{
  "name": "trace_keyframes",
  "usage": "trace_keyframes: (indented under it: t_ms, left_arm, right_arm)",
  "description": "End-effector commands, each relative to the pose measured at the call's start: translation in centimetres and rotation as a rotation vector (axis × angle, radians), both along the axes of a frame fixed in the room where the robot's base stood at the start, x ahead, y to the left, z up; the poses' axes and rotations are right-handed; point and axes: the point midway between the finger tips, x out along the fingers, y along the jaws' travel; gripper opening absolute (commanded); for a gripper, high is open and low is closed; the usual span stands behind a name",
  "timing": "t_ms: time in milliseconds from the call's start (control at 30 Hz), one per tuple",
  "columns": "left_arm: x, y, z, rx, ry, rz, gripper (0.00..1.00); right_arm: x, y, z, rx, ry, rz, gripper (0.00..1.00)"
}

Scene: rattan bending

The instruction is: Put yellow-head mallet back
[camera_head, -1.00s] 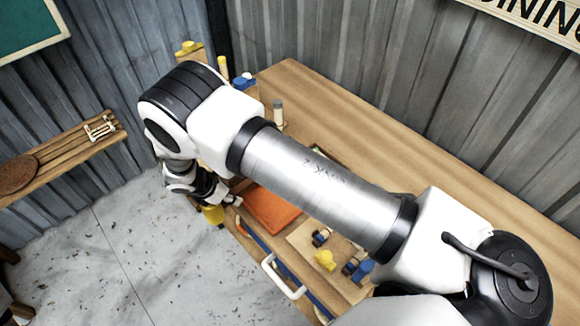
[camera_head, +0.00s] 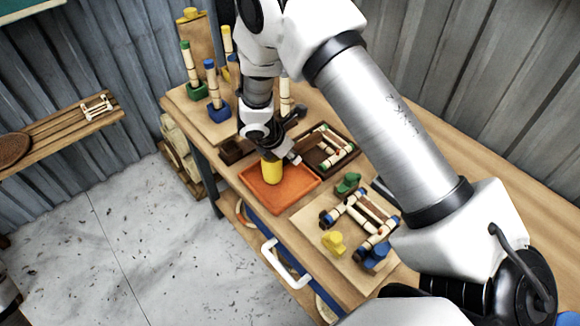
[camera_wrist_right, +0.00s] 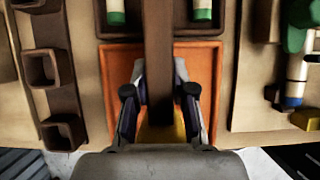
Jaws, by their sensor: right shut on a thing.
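The yellow-head mallet shows its yellow head (camera_head: 271,171) over the orange tray (camera_head: 257,199) in the head view. Whether the head touches the tray floor I cannot tell. My right gripper (camera_wrist_right: 159,108) is shut on the mallet, with a finger on each side. In the right wrist view the brown handle (camera_wrist_right: 159,50) runs from the top edge down between the fingers, and the yellow head (camera_wrist_right: 162,134) is partly hidden below it. The orange tray (camera_wrist_right: 213,75) lies beneath. My left gripper is not in view.
A dark tray (camera_head: 345,163) with rattan parts lies right of the orange tray. A board (camera_head: 352,258) with an assembled piece and a yellow block (camera_head: 333,242) is nearer. Blue (camera_head: 219,110) and green-based posts stand at the back left. A white drawer handle (camera_head: 285,270) sticks out in front.

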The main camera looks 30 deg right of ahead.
Motion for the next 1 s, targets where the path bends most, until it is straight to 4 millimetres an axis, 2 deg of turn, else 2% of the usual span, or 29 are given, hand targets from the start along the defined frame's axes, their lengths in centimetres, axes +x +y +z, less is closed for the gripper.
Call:
trace_keyframes:
  t_ms: [33, 100, 333, 500, 533, 600, 867, 967, 1000]
  left_arm:
    - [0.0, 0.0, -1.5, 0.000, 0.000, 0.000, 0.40]
    - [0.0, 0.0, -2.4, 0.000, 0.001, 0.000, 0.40]
    - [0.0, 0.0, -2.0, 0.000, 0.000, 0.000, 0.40]
    - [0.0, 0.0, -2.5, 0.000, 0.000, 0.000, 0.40]
    - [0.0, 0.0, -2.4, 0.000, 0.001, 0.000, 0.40]
    - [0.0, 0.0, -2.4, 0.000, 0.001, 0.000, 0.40]
    - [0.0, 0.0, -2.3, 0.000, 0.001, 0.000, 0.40]
    - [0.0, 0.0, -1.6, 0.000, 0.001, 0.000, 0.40]
    - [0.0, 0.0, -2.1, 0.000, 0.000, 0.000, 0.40]
  right_arm:
    - [0.0, 0.0, -1.7, 0.000, 0.001, 0.000, 0.00]
    - [0.0, 0.0, -2.8, 0.000, 0.000, 0.001, 0.00]
    - [0.0, 0.1, -2.6, 0.000, 0.000, 0.001, 0.00]
    - [0.0, 0.1, -3.1, 0.000, 0.000, 0.001, 0.00]
    - [0.0, 0.1, -3.1, 0.000, 0.001, 0.000, 0.31]
    - [0.0, 0.1, -3.0, 0.000, 0.001, 0.000, 0.49]
    - [0.0, 0.1, -2.9, 0.000, 0.001, 0.000, 0.49]
    - [0.0, 0.1, -2.2, 0.000, 0.000, 0.001, 0.49]
    - [0.0, 0.3, -2.1, -0.001, -0.002, 0.001, 0.49]
